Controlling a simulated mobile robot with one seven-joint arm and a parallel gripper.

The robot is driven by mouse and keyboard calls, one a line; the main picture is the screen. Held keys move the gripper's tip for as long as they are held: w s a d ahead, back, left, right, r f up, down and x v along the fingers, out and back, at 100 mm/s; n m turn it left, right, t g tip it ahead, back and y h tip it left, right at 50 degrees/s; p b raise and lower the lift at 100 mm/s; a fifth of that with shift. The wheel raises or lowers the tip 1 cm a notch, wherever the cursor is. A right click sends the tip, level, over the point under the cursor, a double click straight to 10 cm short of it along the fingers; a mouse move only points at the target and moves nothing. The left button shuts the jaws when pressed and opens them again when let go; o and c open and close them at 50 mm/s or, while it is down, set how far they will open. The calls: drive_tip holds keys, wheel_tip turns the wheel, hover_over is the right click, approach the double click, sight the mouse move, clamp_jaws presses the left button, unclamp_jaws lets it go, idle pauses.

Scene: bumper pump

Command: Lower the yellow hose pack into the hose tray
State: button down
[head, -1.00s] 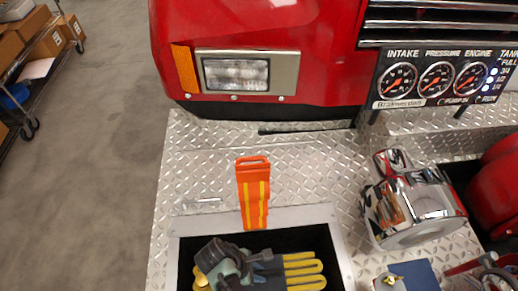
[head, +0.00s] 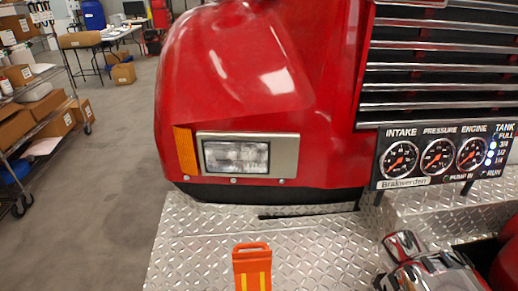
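The hose tray and the yellow hose pack are below the bottom edge of the head view. My gripper is also out of view. An orange strap or handle with yellow stripes (head: 252,268) shows at the bottom centre on the diamond-plate deck; its lower part is cut off. I cannot tell from this frame how the hose pack sits.
The deck (head: 200,250) belongs to a red fire truck (head: 240,70) with a headlight (head: 236,156) and a gauge panel (head: 435,157). A chrome fitting (head: 432,272) stands at lower right. A shelf with boxes (head: 40,105) stands at left beyond open floor.

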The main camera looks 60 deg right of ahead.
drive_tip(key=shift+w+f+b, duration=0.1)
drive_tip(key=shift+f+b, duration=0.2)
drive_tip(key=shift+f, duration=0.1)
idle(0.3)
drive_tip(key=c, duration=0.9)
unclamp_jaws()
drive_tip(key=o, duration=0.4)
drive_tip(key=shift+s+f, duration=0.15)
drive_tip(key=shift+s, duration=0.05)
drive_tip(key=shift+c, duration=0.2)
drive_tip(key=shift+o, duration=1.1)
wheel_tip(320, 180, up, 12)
drive_tip(key=p, duration=1.2)
